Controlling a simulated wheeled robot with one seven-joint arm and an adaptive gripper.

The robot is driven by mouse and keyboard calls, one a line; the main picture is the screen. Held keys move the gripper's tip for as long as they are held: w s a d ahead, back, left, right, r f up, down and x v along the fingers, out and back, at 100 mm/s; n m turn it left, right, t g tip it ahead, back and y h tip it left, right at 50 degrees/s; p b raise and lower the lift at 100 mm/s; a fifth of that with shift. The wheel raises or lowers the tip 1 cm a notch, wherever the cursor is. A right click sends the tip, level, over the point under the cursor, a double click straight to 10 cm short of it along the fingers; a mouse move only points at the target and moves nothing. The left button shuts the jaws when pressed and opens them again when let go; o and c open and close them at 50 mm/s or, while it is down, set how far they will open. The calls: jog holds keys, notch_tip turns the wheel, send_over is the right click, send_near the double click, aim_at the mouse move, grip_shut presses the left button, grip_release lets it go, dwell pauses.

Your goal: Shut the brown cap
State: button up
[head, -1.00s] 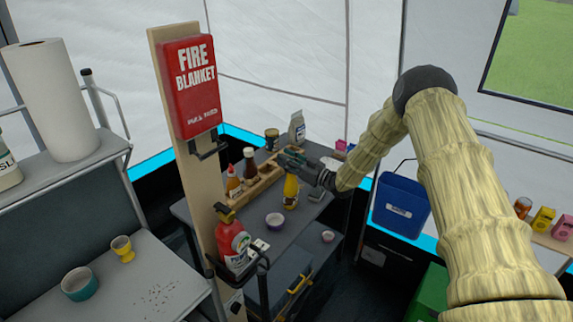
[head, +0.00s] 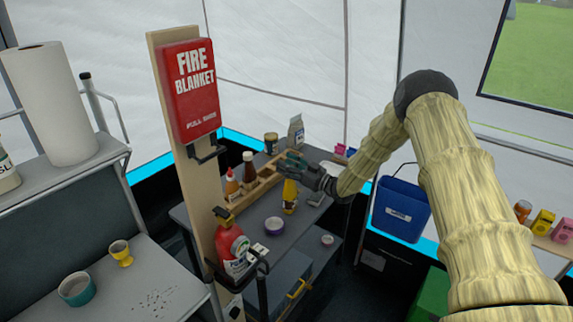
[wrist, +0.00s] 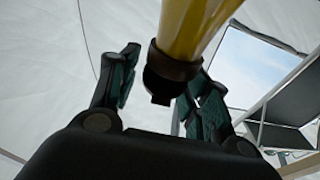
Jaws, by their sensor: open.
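The yellow bottle (head: 290,197) stands on the dark table (head: 250,232) in the head view. In the wrist view its yellow body (wrist: 195,25) enters from the top edge, and its brown cap (wrist: 172,68) shows at its end, with a darker piece sticking out. My gripper (head: 291,163) is open at the top of the bottle. In the wrist view one finger is on each side of the cap, the right finger closer to it and partly behind it. Whether either finger touches the cap, and how far the cap is open, I cannot tell.
A wooden rack (head: 262,184) with a red bottle (head: 232,186) and a brown bottle (head: 249,170) stands left of the yellow bottle. A purple bowl (head: 274,226) stands in front. A blue bin (head: 402,208) is at right.

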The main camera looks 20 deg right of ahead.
jog(key=v, duration=1.1)
jog(key=shift+s+d, duration=0.15)
jog(key=shift+s, duration=0.05)
jog(key=shift+w+r, duration=0.1)
jog(key=shift+r, duration=0.1)
jog(key=c, duration=0.6)
jog(key=shift+g+h, duration=0.5)
jog(key=shift+g, duration=0.2)
jog(key=r, duration=0.2)
jog(key=a+r, duration=0.1)
jog(key=r, duration=0.1)
jog(key=shift+w, duration=0.2)
grip_shut()
jog(key=shift+r+g+h, duration=0.8)
jog(key=shift+r+h, duration=0.1)
jog(key=shift+r, duration=1.9)
jog(key=p+x, duration=0.4)
jog(key=x, duration=0.4)
jog(key=shift+w+a+f, duration=0.1)
jog(key=shift+w+f, duration=0.05)
jog(key=shift+w, duration=0.1)
jog(key=shift+s+d+f+p, duration=0.2)
jog(key=shift+s+f+p, duration=0.05)
jog(key=shift+f, duration=0.3)
jog(key=shift+s+d+f+p, duration=0.25)
jog(key=shift+f+p, duration=0.05)
jog(key=shift+f, duration=0.3)
jog(key=shift+s+d+f+p, duration=0.2)
jog(key=shift+s+f+p, duration=0.1)
jog(key=shift+f, duration=0.25)
